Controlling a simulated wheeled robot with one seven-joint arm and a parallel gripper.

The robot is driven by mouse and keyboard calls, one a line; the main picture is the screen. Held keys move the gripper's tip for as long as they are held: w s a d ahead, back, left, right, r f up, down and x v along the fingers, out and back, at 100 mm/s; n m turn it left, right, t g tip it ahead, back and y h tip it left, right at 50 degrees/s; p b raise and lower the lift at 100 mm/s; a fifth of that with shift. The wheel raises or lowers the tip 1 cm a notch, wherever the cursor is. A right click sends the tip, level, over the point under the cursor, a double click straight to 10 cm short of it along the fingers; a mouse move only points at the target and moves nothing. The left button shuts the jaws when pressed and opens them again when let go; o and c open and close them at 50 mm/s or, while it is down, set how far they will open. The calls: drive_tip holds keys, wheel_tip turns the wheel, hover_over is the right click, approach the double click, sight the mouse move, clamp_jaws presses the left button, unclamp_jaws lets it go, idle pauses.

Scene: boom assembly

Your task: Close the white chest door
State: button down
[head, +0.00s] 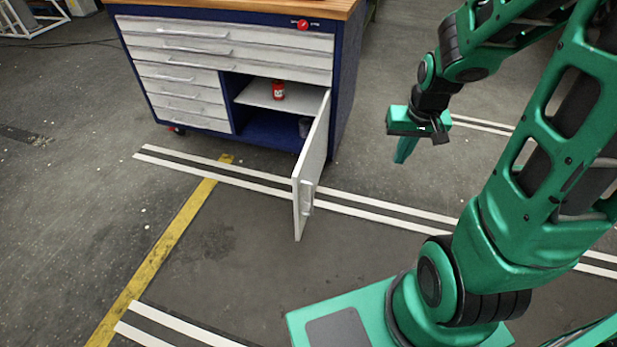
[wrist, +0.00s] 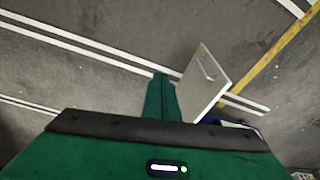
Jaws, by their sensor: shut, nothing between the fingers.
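The white chest door (head: 311,165) stands wide open, swung out toward me from the right side of the blue chest (head: 347,85). A handle (head: 308,196) sits on its outer face, near the free edge. My gripper (head: 402,150) is shut and empty, pointing down, to the right of the door and apart from it. In the wrist view the shut fingers (wrist: 162,98) show at the centre, with the door (wrist: 205,82) just to their right; I cannot tell the exact gap.
White drawers (head: 190,48) fill the chest's left and top. The floor (head: 235,240) around the door is clear, with white and yellow lines.

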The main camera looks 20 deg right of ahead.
drive_tip(key=w+a+f+t+y, duration=0.1)
drive_tip(key=w+a+f, duration=0.1)
drive_tip(key=w+f, duration=0.3)
drive_tip(key=w+a+f+t, duration=0.1)
drive_tip(key=w+a+f, duration=0.2)
drive_tip(key=w+f, duration=0.15)
drive_tip(key=t+y, duration=0.2)
drive_tip(key=t, duration=0.1)
approach(302, 179)
drive_tip(key=d+x, duration=0.1)
drive_tip(key=x, duration=0.4)
drive_tip(key=shift+w+a+m, duration=0.15)
drive_tip(key=shift+a+m, duration=0.1)
drive_tip(key=shift+m, duration=0.15)
